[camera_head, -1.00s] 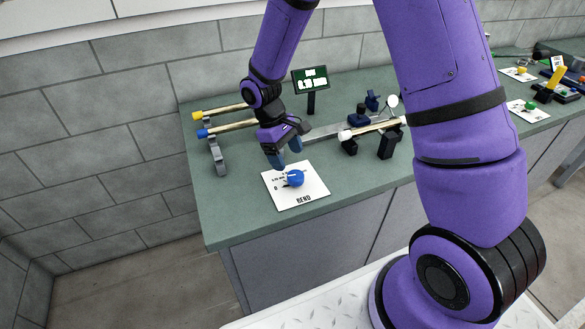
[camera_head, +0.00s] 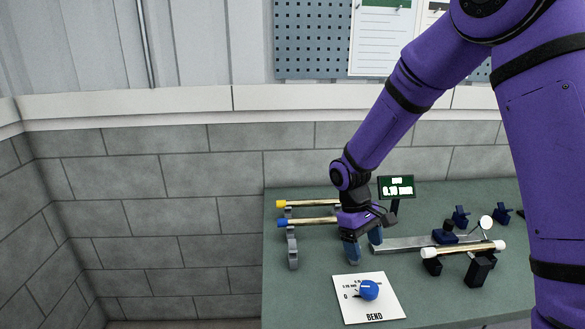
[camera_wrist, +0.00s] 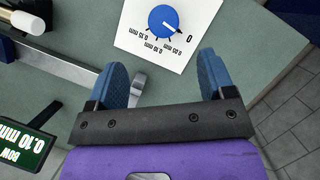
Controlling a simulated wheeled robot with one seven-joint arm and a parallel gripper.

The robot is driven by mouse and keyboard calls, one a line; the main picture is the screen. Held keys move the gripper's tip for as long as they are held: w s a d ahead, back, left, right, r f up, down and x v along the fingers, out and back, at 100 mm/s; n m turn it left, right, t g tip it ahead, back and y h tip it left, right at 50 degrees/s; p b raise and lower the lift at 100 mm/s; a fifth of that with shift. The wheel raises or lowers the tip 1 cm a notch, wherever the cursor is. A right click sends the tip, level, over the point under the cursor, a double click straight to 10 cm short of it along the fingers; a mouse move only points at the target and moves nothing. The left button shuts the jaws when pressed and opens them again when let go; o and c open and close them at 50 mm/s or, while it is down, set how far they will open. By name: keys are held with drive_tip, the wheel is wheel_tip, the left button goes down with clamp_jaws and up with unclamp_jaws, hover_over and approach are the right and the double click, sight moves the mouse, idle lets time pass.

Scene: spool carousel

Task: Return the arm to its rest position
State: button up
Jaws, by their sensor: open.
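My purple arm reaches over the green bench from the right in the head view. My gripper (camera_head: 363,247) is open and empty, its blue fingers pointing down, a little above and behind the white BEND card (camera_head: 384,306). A blue knob (camera_head: 369,289) sits on that card. In the wrist view my two blue fingers (camera_wrist: 165,85) stand wide apart with nothing between them. The blue knob (camera_wrist: 164,20) with its pointer near 0 shows beyond the fingertips, on the card (camera_wrist: 195,50), clear of both fingers.
Rods with a yellow end (camera_head: 281,204) and a blue end (camera_head: 283,223) lie on a grey stand (camera_head: 292,250). A small green display (camera_head: 396,187) stands behind my gripper. A white-ended rod on black blocks (camera_head: 465,250) and a grey rail (camera_head: 405,243) lie to the right.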

drive_tip(key=s+d+r+m+t+y, duration=0.1)
drive_tip(key=s+d+r+m+t, duration=0.2)
drive_tip(key=r, duration=0.6)
drive_tip(key=s+d+r+t, duration=0.1)
drive_tip(key=s+d+r, duration=0.1)
drive_tip(key=s+r, duration=0.5)
drive_tip(key=s+d+r+m+t, duration=0.1)
drive_tip(key=s+d+r+t, duration=0.1)
drive_tip(key=s+r, duration=0.3)
drive_tip(key=s+d+r+m+t+y, duration=0.1)
drive_tip(key=s+r+m+t, duration=0.1)
drive_tip(key=s+r, duration=0.3)
drive_tip(key=s, duration=0.4)
drive_tip(key=shift+s+d+m+t, duration=0.15)
drive_tip(key=shift+d+m+t, duration=0.15)
drive_tip(key=shift+d+t, duration=0.1)
